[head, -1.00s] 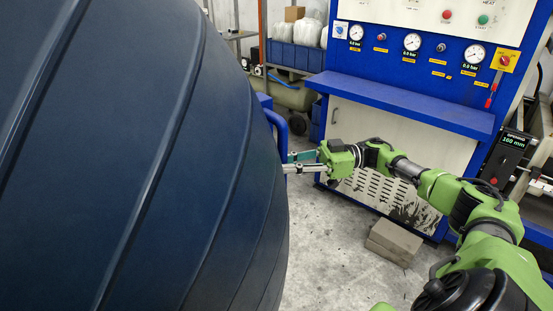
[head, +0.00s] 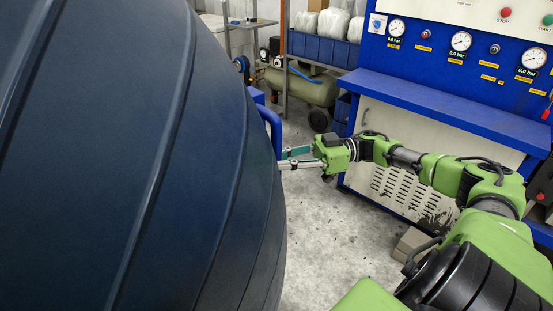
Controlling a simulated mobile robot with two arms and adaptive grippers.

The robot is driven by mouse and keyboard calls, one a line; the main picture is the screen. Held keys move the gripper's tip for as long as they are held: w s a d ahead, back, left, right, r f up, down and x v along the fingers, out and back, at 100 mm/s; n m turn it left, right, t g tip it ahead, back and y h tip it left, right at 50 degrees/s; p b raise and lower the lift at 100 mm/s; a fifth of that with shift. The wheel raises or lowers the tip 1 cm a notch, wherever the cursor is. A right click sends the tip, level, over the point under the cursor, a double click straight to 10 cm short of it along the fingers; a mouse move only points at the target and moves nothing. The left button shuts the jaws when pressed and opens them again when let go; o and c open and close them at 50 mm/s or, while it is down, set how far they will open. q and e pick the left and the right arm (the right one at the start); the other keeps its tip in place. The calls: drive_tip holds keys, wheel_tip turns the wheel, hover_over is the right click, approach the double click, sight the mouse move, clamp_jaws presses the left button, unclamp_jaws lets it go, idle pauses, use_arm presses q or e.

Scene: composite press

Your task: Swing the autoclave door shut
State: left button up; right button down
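The autoclave door (head: 150,170) is a large dark blue domed shell with raised ribs, filling the left half of the head view. A blue tubular handle (head: 272,128) shows at its right edge. My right gripper (head: 284,159) reaches in from the right, with its fingers pointing left at the door's edge just below the handle. The two fingers look apart. Their tips meet the door's outline, and I cannot tell whether they touch it. My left gripper is not in view. The autoclave's opening is hidden.
A blue and white control cabinet (head: 440,105) with gauges stands at the right behind my arm. A compressor tank (head: 305,88) and shelving with blue bins (head: 320,48) are at the back. A block (head: 410,243) lies on the floor by the cabinet. Grey floor is clear between door and cabinet.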

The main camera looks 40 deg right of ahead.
drive_tip(key=shift+s+a+f, duration=0.1)
drive_tip(key=shift+s+f, duration=0.05)
drive_tip(key=shift+f, duration=0.15)
drive_tip(key=c, duration=2)
unclamp_jaws()
drive_tip(key=shift+o, duration=0.2)
drive_tip(key=shift+r, duration=0.1)
drive_tip(key=v, duration=1.2)
